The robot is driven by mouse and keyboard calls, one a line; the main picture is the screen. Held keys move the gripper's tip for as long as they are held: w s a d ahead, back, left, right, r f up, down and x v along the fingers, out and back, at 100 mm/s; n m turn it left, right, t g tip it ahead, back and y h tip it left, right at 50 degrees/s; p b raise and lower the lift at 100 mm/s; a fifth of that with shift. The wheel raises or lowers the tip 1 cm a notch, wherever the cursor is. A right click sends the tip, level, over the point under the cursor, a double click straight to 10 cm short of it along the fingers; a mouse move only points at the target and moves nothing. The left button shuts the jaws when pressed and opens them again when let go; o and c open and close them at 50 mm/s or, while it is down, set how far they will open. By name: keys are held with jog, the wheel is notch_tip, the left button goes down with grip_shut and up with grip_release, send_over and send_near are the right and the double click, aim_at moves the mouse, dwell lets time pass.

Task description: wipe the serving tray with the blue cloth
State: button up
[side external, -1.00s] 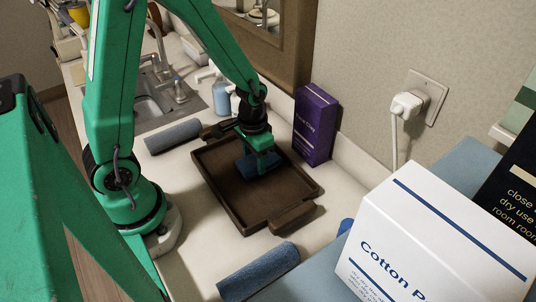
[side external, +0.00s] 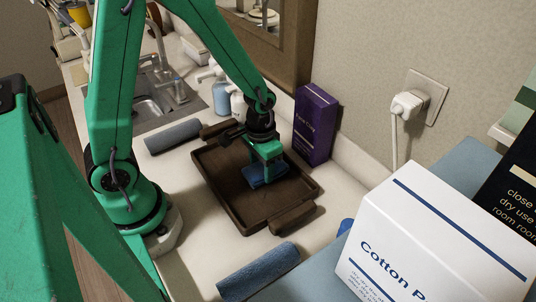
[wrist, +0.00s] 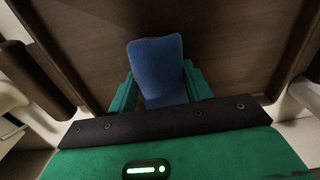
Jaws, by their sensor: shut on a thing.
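The serving tray (side external: 230,201) is dark brown with raised rims and a handle at each end. It lies on the pale counter in the side view, and its floor fills much of the wrist view (wrist: 235,60). The blue cloth (side external: 256,181) is a small folded pad at the tray floor. My gripper (side external: 267,165) is over the tray and shut on the cloth. In the wrist view the cloth (wrist: 160,65) sticks out between my two green fingers. Whether the cloth presses on the tray floor is hard to tell.
A purple box (side external: 315,125) stands close behind the tray. Rolled blue-grey towels lie on either side, one near the sink (side external: 173,136) and one in front (side external: 258,271). A white cotton box (side external: 430,240) stands at the right. Bottles (side external: 222,97) stand behind.

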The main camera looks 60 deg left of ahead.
jog(key=shift+d, duration=0.2)
jog(key=shift+d, duration=2.05)
jog(key=shift+s, duration=0.15)
jog(key=shift+s+a, duration=0.15)
jog(key=shift+s, duration=2.85)
jog(key=shift+a, duration=0.1)
jog(key=shift+w+a, duration=0.1)
jog(key=shift+a, duration=2)
jog(key=shift+a, duration=0.15)
jog(key=shift+w+a, duration=0.1)
jog(key=shift+a, duration=1.95)
jog(key=shift+a, duration=0.15)
